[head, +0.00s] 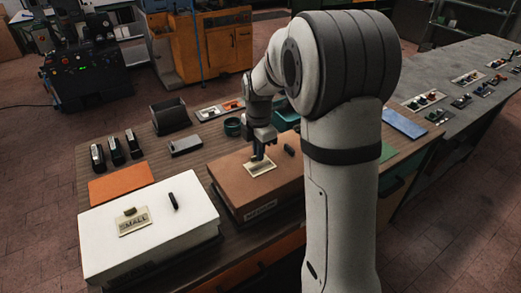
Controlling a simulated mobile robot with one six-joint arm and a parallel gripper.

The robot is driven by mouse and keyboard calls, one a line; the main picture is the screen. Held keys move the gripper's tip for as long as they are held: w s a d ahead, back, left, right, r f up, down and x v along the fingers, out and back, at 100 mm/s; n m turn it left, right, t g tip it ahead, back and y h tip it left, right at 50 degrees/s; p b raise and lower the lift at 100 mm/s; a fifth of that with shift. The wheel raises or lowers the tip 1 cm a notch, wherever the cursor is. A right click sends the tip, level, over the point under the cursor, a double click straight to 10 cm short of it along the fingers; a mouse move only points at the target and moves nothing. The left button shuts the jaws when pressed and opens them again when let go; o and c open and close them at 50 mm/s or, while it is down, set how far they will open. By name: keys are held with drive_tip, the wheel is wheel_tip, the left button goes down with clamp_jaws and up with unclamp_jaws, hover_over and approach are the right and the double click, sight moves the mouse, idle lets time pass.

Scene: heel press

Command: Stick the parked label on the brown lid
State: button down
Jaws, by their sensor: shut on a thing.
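The brown lid (228,172) is on a box in the middle of the table. A cream label (262,169) shows over the lid's upper middle, flat or nearly so. I cannot tell whether it touches the lid or hovers just above. My gripper (258,157) points down at the label's back edge and is shut on it, probably by a small tab that the fingers hide. A short black bar (290,150) lies on the lid to the right of my gripper.
A white-lidded box (180,235) stands front left, with a SMALL label (134,222) and a black bar. Several black upright tools (115,150), an orange mat (120,186) and a black bin (170,116) lie behind it. My arm covers the table's right part.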

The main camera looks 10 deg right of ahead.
drive_tip(key=shift+f, duration=0.15)
drive_tip(key=c, duration=1)
unclamp_jaws()
drive_tip(key=shift+r, duration=0.2)
drive_tip(key=shift+d+r+p, duration=0.1)
drive_tip(key=shift+r+p, duration=2.35)
drive_tip(key=shift+r, duration=1)
drive_tip(key=shift+s, duration=0.1)
